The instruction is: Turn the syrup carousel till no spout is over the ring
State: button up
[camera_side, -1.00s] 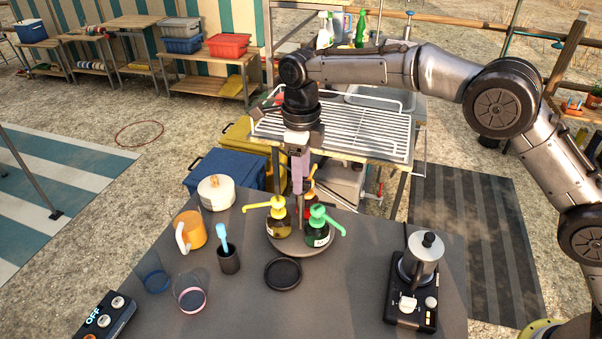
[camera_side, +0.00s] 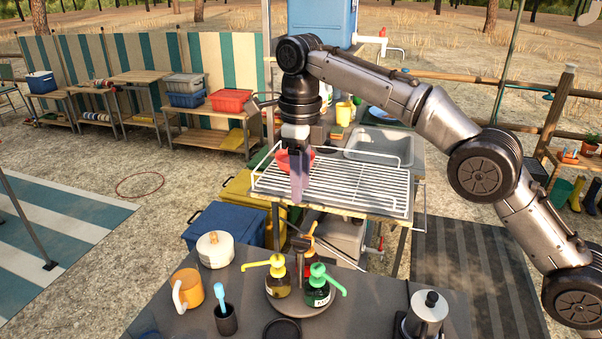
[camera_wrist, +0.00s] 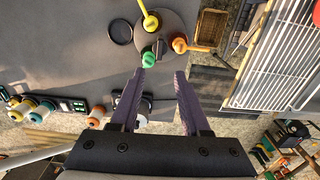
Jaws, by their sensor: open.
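The syrup carousel (camera_side: 305,303) is a round grey turntable with yellow, green and orange pump bottles; it also shows in the wrist view (camera_wrist: 168,20). In the side view the yellow pump's spout (camera_side: 254,265) points left and the green pump's spout (camera_side: 335,285) points right. The orange pump (camera_wrist: 180,45) is partly hidden in the side view; its spout points right in the wrist view. The black ring (camera_wrist: 120,31) lies beside the carousel, and no spout appears over it. My gripper (camera_side: 298,198) is open and empty above the carousel; its purple fingers show in the wrist view (camera_wrist: 160,80).
A wire rack (camera_side: 350,185) is behind the table.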

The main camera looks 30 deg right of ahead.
jog(key=shift+r, duration=0.8)
jog(key=shift+d, duration=0.1)
